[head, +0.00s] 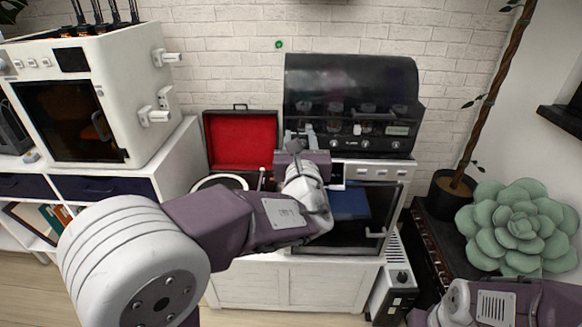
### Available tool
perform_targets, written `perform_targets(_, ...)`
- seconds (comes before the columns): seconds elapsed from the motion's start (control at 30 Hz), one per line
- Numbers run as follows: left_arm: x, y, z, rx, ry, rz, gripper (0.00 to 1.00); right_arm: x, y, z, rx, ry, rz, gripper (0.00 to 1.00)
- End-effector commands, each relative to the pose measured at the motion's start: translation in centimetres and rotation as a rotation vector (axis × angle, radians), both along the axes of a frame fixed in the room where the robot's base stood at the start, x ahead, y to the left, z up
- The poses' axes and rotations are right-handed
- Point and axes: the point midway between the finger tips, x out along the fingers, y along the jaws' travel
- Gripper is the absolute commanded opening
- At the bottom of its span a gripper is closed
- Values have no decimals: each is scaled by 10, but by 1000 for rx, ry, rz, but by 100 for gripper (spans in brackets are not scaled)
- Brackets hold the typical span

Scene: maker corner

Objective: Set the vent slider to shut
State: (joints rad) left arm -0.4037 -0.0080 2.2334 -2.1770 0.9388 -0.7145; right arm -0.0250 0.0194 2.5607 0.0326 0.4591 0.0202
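A black hooded machine (352,80) stands at the back, with knobs and a small label on its front panel. My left arm reaches in from the left, and my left gripper (301,136) is in front of the left end of that panel. The wrist and fingers cover this part, and I cannot make out the vent slider or its setting. The fingers are too small and overlapped to tell whether they are open or touching anything. Part of my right arm shows at the lower right; its gripper is not visible.
A white oven-like unit (385,168) with a dark front is under the hooded machine. An open red-lined case (240,138) stands to its left. A white 3D-printer-like box (133,57) is farther left. A large succulent (516,225) and a potted trunk (453,193) stand at the right.

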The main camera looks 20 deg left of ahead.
Motion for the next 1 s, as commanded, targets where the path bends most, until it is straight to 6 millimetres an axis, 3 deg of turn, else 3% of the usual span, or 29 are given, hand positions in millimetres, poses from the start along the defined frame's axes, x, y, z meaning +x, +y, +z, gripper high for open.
perform_targets(0.03,-1,-10,-21,-2,-1,-21,38,0,0,-21,0,-1,0,0)
perform_targets(0.07,-1,-13,-23,-2,-1,-29,38,0,0,-23,0,-1,0,0)
perform_targets(0.33,3,-18,-22,-4,2,-41,38,1,0,-21,0,-2,0,0)
perform_targets(0.7,71,2,-22,-5,4,-39,38,1,0,-20,0,-2,0,0)
perform_targets(1.0,86,6,-22,-5,4,-42,38,0,0,-20,0,-1,0,0)
